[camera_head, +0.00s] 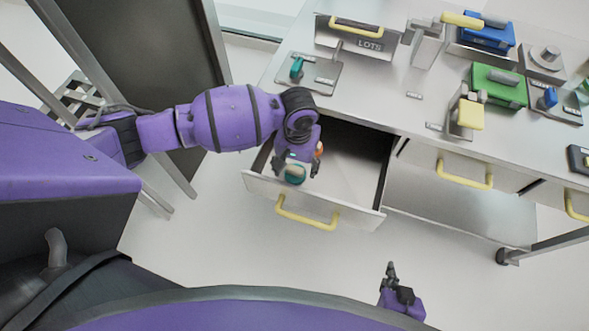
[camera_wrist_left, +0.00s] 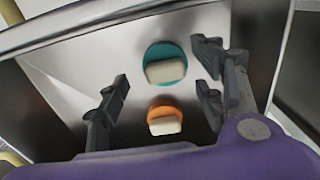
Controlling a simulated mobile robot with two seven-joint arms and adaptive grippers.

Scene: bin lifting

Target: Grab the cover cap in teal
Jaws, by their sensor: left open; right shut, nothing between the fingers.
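The teal cover cap (camera_head: 295,174), round with a pale raised grip, lies in the open drawer (camera_head: 257,185). In the left wrist view the teal cap (camera_wrist_left: 178,51) is just beyond the open fingers, towards the right one. An orange cap (camera_wrist_left: 163,108) with a similar grip lies nearer, between the fingers; only its edge shows in the head view (camera_head: 320,149). My left gripper (camera_head: 298,170) is open and empty over the drawer, pointing down at the caps; contact is not visible. My right gripper (camera_head: 390,270) is shut and empty, low at the front, away from the drawer.
The drawer has a yellow handle (camera_head: 307,218) and raised walls around the caps. The metal worktop (camera_head: 380,105) above it carries several fixtures, including a plate with a teal handle (camera_head: 297,67), a LOTS box (camera_head: 357,39) and a green block (camera_head: 498,86). Clear floor lies in front.

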